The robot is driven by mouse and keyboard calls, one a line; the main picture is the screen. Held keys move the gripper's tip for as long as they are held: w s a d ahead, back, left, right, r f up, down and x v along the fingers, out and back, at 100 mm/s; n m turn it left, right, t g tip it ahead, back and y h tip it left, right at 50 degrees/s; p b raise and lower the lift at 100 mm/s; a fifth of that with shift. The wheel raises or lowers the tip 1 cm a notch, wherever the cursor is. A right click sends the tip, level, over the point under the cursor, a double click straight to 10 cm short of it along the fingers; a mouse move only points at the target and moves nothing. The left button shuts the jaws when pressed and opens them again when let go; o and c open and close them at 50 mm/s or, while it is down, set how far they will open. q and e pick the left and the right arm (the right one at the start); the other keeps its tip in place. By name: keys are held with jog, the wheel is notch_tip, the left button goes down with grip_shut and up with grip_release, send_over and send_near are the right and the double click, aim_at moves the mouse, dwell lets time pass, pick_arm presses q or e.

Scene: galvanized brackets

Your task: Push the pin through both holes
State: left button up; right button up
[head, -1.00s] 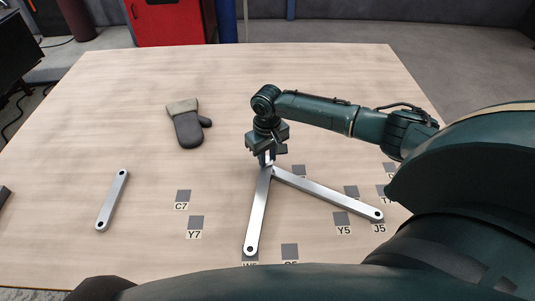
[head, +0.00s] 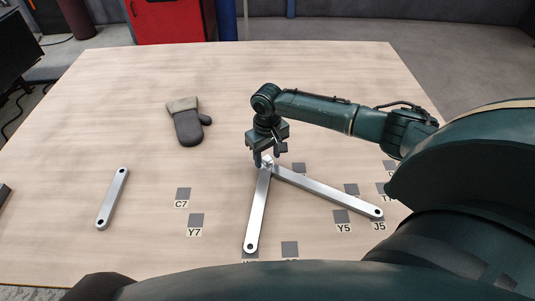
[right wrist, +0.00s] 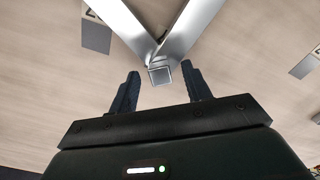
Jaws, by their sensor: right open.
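Two long silver bars, a left one (head: 257,210) and a right one (head: 328,191), lie on the table in a V with their far ends meeting. A pin with a square silver head (right wrist: 160,75) stands at that meeting point; it also shows in the head view (head: 267,161). How deep its shaft goes and the holes beneath it are hidden. My right gripper (head: 268,155) is open above the joint. In the right wrist view its two fingers stand apart on either side of the pin head, with gaps showing. My left gripper is not in view.
A third, shorter silver bar (head: 112,199) lies apart at the left. A grey oven mitt (head: 187,122) lies farther back. Dark labelled squares, such as C7 (head: 184,193), mark the table (head: 120,90). The table's middle left is clear.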

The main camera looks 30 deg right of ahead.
pick_arm(q)
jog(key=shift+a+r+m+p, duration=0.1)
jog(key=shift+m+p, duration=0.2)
jog(key=shift+p, duration=0.25)
pick_arm(e)
notch_tip(320, 180, up, 13)
dwell(0.5)
